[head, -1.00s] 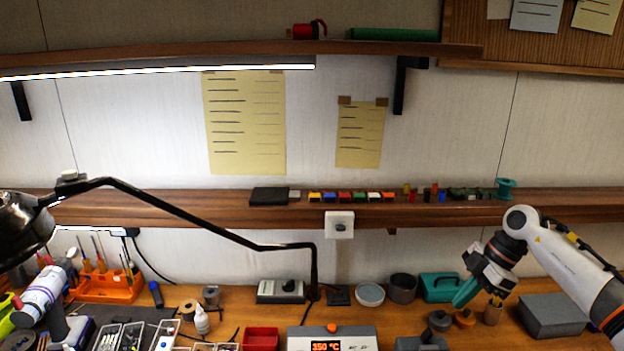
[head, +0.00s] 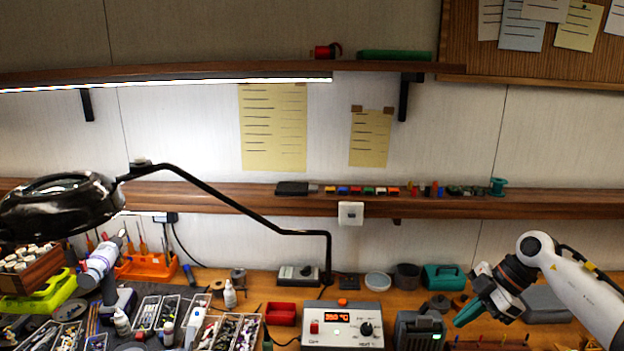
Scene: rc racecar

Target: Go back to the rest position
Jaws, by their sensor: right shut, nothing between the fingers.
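My right gripper (head: 470,313) is at the lower right, on the white and grey arm that comes in from the right. Its teal fingers are shut, point down to the left, and hold nothing. It shows in front of the back part of the wooden bench (head: 405,297), to the right of a dark station with a small green display (head: 420,331). I cannot tell how far it is above the bench. My left gripper is not in view.
A black magnifier lamp (head: 62,205) reaches across the left side. A soldering station (head: 342,326), a red tray (head: 281,314), a teal box (head: 443,277) and a grey box (head: 546,304) stand on the bench. Parts bins (head: 148,312) crowd the lower left.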

